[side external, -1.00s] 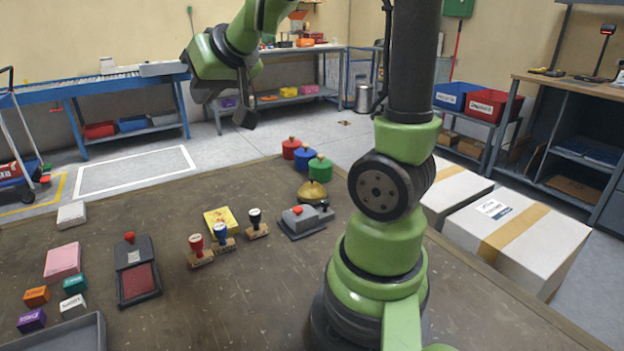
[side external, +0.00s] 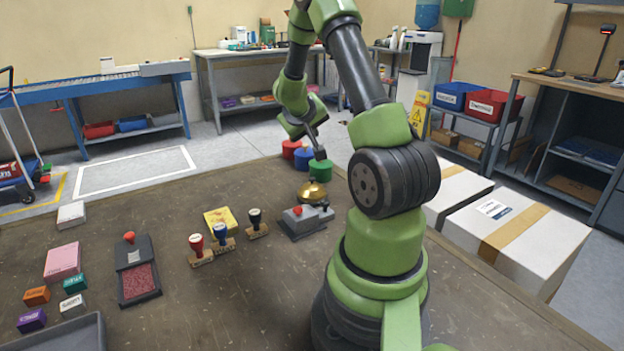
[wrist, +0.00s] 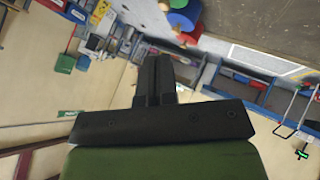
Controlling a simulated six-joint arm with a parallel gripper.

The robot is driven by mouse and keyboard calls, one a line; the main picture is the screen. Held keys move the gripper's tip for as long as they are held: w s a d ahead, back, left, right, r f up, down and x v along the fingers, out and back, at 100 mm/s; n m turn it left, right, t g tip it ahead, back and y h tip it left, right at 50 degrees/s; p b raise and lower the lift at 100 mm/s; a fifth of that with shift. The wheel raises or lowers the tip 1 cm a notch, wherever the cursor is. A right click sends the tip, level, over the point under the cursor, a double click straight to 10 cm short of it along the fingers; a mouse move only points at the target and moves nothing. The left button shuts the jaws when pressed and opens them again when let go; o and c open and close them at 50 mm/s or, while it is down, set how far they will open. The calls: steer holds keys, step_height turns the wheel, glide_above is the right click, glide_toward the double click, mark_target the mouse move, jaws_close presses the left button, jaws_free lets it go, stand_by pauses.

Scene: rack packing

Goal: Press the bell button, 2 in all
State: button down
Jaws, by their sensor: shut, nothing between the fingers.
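A gold dome-shaped bell (side external: 311,193) sits on the dark table near its far edge, behind a grey device with a red button (side external: 297,210). A button on the dome itself is too small to make out. My gripper (side external: 319,154) is shut and empty. In the wrist view my shut fingers (wrist: 155,70) show at the middle; the bell does not show there.
Red (side external: 290,149), blue (side external: 305,153) and green (side external: 320,171) lidded pots stand just behind the bell. Several stamps (side external: 222,238), a yellow block (side external: 218,217) and an ink pad (side external: 137,281) lie to the left. The table's front middle is clear.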

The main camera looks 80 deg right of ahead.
mark_target(310, 179)
steer(key=shift+f, duration=0.1)
steer(key=shift+w+f, duration=0.1)
steer(key=shift+f, duration=4.2)
steer(key=shift+f, duration=0.4)
steer(key=shift+f, duration=0.45)
steer(key=shift+r, duration=0.85)
steer(key=shift+r, duration=2.5)
